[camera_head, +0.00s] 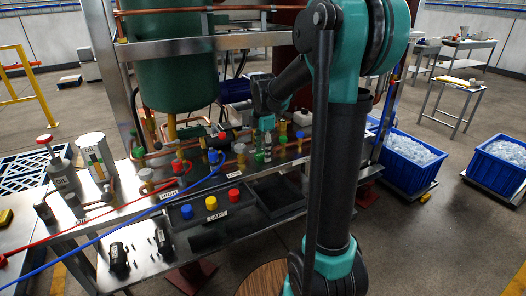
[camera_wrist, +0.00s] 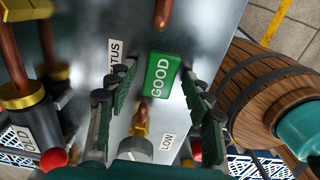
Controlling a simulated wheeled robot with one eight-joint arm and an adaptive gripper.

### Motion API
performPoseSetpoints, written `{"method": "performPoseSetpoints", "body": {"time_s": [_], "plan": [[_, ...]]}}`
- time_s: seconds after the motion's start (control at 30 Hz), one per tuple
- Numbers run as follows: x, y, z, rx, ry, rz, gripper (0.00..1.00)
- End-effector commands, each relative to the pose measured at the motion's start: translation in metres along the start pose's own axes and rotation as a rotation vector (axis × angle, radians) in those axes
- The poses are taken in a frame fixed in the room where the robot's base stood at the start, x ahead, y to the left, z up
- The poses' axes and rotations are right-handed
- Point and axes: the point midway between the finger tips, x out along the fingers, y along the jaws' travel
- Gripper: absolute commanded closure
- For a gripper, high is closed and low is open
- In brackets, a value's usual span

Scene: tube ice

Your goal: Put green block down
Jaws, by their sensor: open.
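The green block (camera_wrist: 160,76), marked GOOD, rests on the steel surface of the workbench in the wrist view, beside a white label ending in "TUS". In the head view a small green patch (camera_head: 260,157) below my gripper looks like the same block. My gripper (camera_wrist: 160,84) is open. Its two dark green ribbed fingers stand left and right of the block, with a visible gap on each side. In the head view my gripper (camera_head: 265,125) is low over the bench and partly hidden among fittings.
Copper pipes and valves crowd the bench around my gripper. A CAPS tray (camera_head: 238,212) with blue, yellow and red caps lies in front. A wooden barrel (camera_wrist: 275,95) is at the right in the wrist view. Blue ice crates (camera_head: 497,165) stand on the floor at right.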

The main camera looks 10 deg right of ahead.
Motion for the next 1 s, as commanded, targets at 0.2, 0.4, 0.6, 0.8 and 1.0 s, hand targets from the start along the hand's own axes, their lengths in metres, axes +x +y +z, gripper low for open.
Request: {"method": "performPoseSetpoints", "body": {"time_s": [0.2, 0.4, 0.6, 0.8, 1.0], "plan": [[-0.004, 0.000, 0.000, 0.000, 0.000, 0.000, 0.49], [-0.030, 0.000, 0.000, 0.000, 0.000, 0.000, 0.49], [-0.072, 0.000, 0.000, 0.000, 0.000, 0.000, 0.49], [-0.106, 0.000, 0.000, 0.000, 0.000, 0.000, 0.49], [-0.120, -0.001, 0.000, 0.008, 0.000, 0.002, 0.49]]}}
